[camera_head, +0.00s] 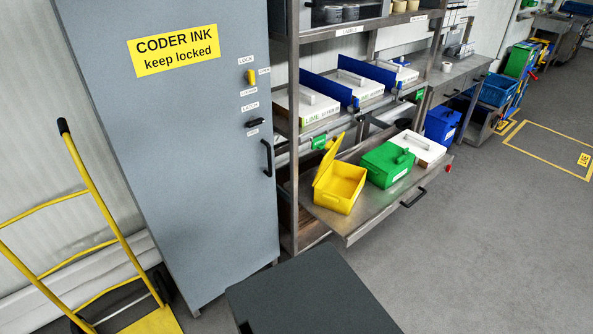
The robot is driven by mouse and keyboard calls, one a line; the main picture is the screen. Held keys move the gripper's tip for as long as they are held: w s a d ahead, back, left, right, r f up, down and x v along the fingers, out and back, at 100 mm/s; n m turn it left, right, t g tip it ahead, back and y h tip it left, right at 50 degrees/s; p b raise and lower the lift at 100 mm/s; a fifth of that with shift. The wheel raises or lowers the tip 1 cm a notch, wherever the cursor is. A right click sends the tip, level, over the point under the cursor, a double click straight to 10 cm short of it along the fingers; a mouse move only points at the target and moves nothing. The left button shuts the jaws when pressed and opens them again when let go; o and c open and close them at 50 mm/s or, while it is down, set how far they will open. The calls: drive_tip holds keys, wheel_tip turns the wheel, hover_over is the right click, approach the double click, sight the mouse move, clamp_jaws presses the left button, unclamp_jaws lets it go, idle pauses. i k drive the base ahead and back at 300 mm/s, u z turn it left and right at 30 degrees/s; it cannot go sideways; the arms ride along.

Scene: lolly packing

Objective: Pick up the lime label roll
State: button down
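I cannot make out a lime label roll for certain. A blue and white bin (307,108) with a green "LIME" label on its front stands on the middle shelf; no roll shows in it. Dark round items (335,14) and cream roll-like items (400,6) sit on the upper shelf above a "LABELS" strip; their writing is too small to read. My gripper is not in view.
A pulled-out drawer (352,227) holds an open yellow box (343,188), a closed green box (388,165) and a white box (420,149). A grey ink cabinet (190,170) and yellow hand truck (100,215) stand left.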

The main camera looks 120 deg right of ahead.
sight(446, 67)
drive_tip(key=z, duration=0.05)
drive_tip(key=i, duration=0.7)
drive_tip(key=z, duration=4.6)
drive_tip(key=i, duration=1)
drive_tip(key=z, duration=1.1)
